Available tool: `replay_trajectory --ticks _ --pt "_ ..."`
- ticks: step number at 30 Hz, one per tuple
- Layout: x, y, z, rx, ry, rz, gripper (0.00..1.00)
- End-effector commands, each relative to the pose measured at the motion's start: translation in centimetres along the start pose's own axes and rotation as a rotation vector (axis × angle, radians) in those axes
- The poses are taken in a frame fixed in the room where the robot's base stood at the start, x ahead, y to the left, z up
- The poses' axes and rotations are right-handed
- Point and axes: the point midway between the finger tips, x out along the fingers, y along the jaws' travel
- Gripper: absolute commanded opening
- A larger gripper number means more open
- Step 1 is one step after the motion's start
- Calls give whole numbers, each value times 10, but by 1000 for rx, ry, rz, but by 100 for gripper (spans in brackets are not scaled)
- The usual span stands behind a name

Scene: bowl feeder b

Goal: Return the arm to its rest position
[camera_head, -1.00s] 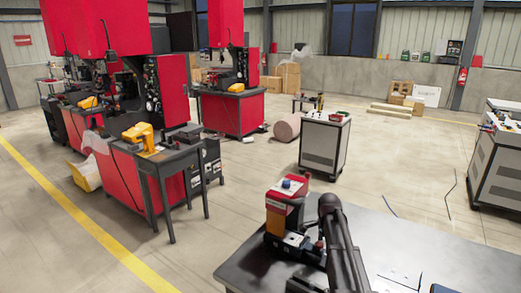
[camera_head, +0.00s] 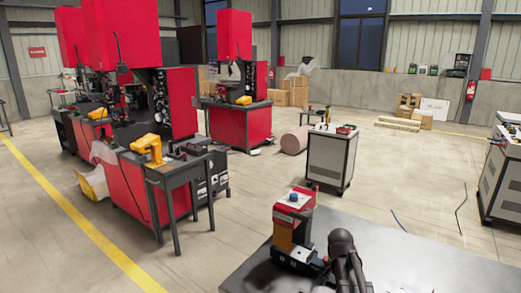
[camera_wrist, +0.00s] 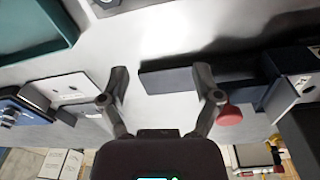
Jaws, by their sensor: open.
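My gripper (camera_wrist: 160,84) shows in the wrist view with its two fingers spread apart. A dark bar (camera_wrist: 200,78) lies behind the right finger, with a red round knob (camera_wrist: 229,115) beside that finger. In the head view my dark arm (camera_head: 345,262) shows at the bottom, over the dark table (camera_head: 420,262). My gripper is not visible there.
A red and orange device with a blue knob (camera_head: 293,215) stands on the table, left of my arm. A grey cabinet (camera_head: 331,157) stands behind. Red machines (camera_head: 180,100) fill the left. Open floor (camera_head: 400,170) lies at the right.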

Motion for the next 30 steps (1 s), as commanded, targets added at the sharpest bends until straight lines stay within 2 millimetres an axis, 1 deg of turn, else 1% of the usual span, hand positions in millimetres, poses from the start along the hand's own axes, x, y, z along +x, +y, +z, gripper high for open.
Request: replay_trajectory --ticks 1,6,9,13,16,19,30 --pt "-4 6 23 -79 -7 -4 82" --pt "-10 12 75 -363 -28 -22 82" --pt "-14 17 102 -517 -37 -34 82" --pt "-17 22 129 -674 -47 -47 82" --pt "-19 25 141 -753 -51 -53 82" --pt "-19 29 142 -782 -53 -56 82" --pt "-19 29 143 -793 -54 -58 82"
